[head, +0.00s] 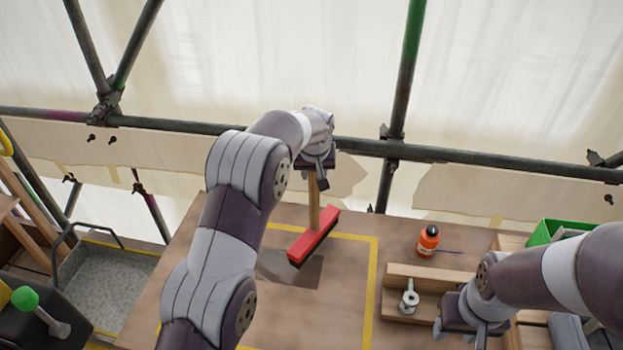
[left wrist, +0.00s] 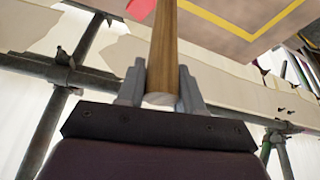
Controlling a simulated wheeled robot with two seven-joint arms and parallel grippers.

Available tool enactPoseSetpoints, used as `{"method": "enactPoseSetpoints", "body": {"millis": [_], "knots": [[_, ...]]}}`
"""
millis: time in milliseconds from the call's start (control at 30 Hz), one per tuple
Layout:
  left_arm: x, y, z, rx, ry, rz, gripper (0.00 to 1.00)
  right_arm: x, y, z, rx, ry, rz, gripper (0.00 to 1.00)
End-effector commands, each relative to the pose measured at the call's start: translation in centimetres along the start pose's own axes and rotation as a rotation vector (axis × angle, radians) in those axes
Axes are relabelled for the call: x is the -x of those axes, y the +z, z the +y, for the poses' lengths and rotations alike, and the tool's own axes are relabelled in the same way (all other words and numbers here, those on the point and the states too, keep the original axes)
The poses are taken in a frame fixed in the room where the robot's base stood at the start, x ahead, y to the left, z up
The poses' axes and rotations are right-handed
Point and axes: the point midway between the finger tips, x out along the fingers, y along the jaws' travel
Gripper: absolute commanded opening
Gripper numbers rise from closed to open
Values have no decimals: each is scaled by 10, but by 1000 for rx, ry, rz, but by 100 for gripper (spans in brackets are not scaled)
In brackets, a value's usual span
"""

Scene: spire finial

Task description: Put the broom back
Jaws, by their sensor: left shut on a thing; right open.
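The broom has a red head (head: 315,236) and a short wooden handle (head: 313,200). My left gripper (head: 318,172) is shut on the upper end of the handle, with the head hanging below over the table. In the left wrist view the handle (left wrist: 163,50) runs between the two grey fingers of the left gripper (left wrist: 161,88), and a bit of the red head (left wrist: 140,9) shows at the top edge. My right gripper (head: 470,328) is open at the lower right, beside a wooden rack, apart from the broom.
A yellow-outlined area (head: 371,290) with a dark patch (head: 285,268) lies on the wooden table under the broom. An orange bottle (head: 428,241), a wooden rack (head: 425,276) holding a metal piece (head: 409,298), and a green bin (head: 545,232) stand to the right. Scaffold tubes (head: 450,154) run behind.

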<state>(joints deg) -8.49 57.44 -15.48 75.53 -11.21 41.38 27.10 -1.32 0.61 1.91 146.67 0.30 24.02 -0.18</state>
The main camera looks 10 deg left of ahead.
Motion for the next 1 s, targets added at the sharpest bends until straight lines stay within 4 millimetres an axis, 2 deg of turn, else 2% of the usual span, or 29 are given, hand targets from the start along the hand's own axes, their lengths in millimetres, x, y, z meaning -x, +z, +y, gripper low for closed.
{"method": "enactPoseSetpoints", "body": {"millis": [100,400,633,667,733,1000], "knots": [[-5,-3,-5,-1,0,1,8,5,0,0,0,0,0,46],[-41,11,-6,-2,1,2,8,20,-2,0,0,0,0,46],[-44,12,-6,-1,1,2,8,18,-2,0,0,0,0,46],[-45,14,-6,-1,0,-1,39,18,-2,0,0,0,0,46],[-44,13,-6,-1,0,-1,62,18,-2,0,0,0,0,46],[-44,13,-6,-1,0,-1,62,19,-2,0,0,0,0,46]]}}
